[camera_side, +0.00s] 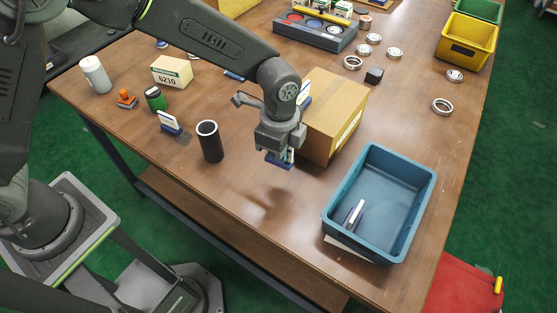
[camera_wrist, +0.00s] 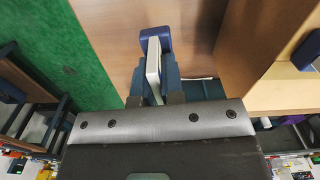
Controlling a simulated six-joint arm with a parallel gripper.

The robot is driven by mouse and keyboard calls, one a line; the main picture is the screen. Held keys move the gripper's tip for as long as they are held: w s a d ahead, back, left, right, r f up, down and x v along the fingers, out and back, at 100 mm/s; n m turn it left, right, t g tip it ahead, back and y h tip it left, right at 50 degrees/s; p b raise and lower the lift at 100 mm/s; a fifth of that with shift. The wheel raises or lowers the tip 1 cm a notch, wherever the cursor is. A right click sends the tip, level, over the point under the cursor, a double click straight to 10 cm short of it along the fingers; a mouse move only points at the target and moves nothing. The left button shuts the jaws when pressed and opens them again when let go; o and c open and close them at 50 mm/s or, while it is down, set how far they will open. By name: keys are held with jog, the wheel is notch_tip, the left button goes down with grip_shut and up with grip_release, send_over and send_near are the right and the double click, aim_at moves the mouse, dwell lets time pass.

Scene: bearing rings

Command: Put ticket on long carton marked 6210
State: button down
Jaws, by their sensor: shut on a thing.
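My gripper (camera_side: 281,150) is shut on a ticket (camera_side: 281,161), a white card with a dark blue base, and holds it above the table left of a large cardboard carton. In the wrist view the ticket (camera_wrist: 153,58) shows between the fingers of my gripper (camera_wrist: 157,88). A pale carton marked 6210 (camera_side: 172,72) stands at the back left, well away from my gripper. Similar tickets are on the table: one (camera_side: 169,122) left of the black cup, and one (camera_side: 234,75) partly behind my arm. Another ticket (camera_side: 355,216) is in the blue bin.
The large carton (camera_side: 340,110) stands right beside my gripper. A black cup (camera_side: 209,142) is to the left. The blue bin (camera_side: 425,190) is at the front right. A green jar (camera_side: 156,100), a stamp (camera_side: 125,98) and a white bottle (camera_side: 95,74) stand near the 6210 carton.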

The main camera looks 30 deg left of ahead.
notch_tip(320, 180, up, 15)
jog(key=w+a+n, duration=0.3)
jog(key=a, duration=0.7)
jog(key=w+a+n, duration=0.3)
jog(key=a, duration=0.7)
jog(key=w+a+n, duration=0.3)
jog(key=w+a, duration=0.1)
jog(key=a, duration=0.6)
jog(key=s+a+n, duration=0.4)
jog(key=s+a, duration=0.1)
jog(key=a, duration=0.8)
jog(key=s+a+n, duration=0.4)
jog(key=a, duration=0.9)
send_over(162, 68)
notch_tip(162, 68, down, 12)
jog(key=shift+s+d+f, duration=0.1)
jog(key=shift+f, duration=2.15)
jog(key=shift+f, duration=0.15)
